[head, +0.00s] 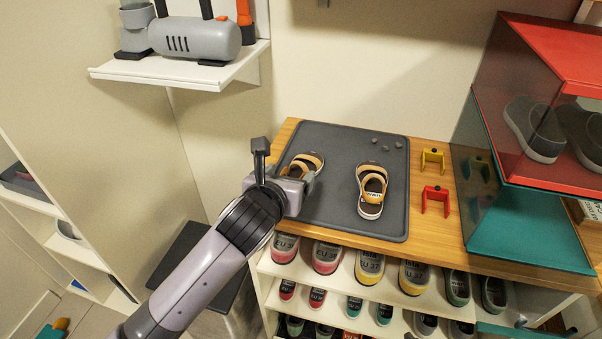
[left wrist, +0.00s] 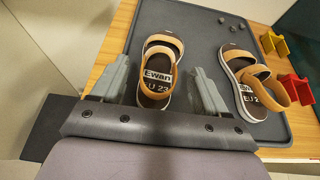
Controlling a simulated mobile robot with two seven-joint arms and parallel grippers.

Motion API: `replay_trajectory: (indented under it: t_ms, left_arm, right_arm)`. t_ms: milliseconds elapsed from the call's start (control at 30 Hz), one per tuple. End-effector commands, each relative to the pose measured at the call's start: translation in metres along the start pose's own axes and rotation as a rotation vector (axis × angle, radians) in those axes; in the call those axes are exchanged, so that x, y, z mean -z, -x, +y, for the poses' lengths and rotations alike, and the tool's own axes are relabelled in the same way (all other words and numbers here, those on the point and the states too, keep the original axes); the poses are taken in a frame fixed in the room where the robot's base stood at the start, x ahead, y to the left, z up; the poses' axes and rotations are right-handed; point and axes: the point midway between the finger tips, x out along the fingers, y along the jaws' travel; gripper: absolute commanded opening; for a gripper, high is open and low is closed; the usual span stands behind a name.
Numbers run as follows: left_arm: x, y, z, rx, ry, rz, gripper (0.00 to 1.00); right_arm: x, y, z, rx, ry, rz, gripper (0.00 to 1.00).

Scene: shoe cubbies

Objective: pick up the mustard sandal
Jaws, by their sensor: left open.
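Two mustard-strapped sandals with white soles lie on a dark grey mat (head: 335,204). The left mustard sandal (head: 304,161) is partly hidden by my left gripper (head: 285,168) in the head view. The right sandal (head: 371,190) lies clear of the gripper. In the left wrist view, my left gripper (left wrist: 160,92) is open, with one finger on each side of the left sandal's heel end (left wrist: 160,58). Its insole reads "Ewan" and "EU 23". I cannot tell whether the fingers touch it. The right sandal (left wrist: 251,82) is to the right. My right gripper is not in view.
A yellow bracket (head: 433,160) and a red bracket (head: 435,200) stand on the wooden top (head: 452,236) right of the mat. Small grey stones (head: 386,145) lie at the mat's back. A red-topped clear case (head: 540,110) stands at right. Shoes fill the shelves below.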

Motion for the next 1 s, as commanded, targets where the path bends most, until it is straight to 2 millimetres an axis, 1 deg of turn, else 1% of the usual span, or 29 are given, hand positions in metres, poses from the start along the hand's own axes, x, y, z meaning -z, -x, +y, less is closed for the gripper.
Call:
replay_trajectory:
  t_ms: [33,133,367,400,433,467,500,567,600,867,1000]
  left_arm:
    - [0.0002,-0.004,-0.0006,0.001,0.002,0.0,0.74]
    - [0.0001,-0.0077,-0.0003,0.001,0.002,0.0,0.74]
    - [0.0001,-0.0084,-0.0002,0.001,0.001,0.0,0.74]
    - [0.0001,-0.0084,-0.0002,0.001,0.001,0.0,0.68]
    - [0.0001,-0.0083,-0.0002,0.001,0.001,0.0,0.58]
    - [0.0001,-0.0083,-0.0003,0.001,0.001,0.0,0.48]
    - [0.0001,-0.0083,-0.0003,0.001,0.001,0.0,0.35]
    - [0.0001,-0.0082,-0.0003,0.001,0.001,0.0,0.16]
    - [0.0001,-0.0082,-0.0003,0.002,0.001,0.0,0.12]
    - [-0.0011,-0.0078,-0.0004,0.002,0.001,-0.002,0.12]
    - [-0.0084,-0.0053,-0.0003,0.002,0.001,-0.005,0.12]
  right_arm:
    - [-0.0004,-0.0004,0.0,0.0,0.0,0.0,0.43]
    - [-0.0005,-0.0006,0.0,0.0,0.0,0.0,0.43]
    - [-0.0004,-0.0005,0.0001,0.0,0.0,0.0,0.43]
    - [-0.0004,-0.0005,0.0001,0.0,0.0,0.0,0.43]
    - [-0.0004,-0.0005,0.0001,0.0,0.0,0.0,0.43]
    - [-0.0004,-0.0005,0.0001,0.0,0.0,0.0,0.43]
    - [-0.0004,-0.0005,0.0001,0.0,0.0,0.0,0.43]
    - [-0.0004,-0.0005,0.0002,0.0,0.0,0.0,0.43]
    - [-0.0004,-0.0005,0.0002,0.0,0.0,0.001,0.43]
    - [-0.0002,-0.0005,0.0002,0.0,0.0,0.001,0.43]
    - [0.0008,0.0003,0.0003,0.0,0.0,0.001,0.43]
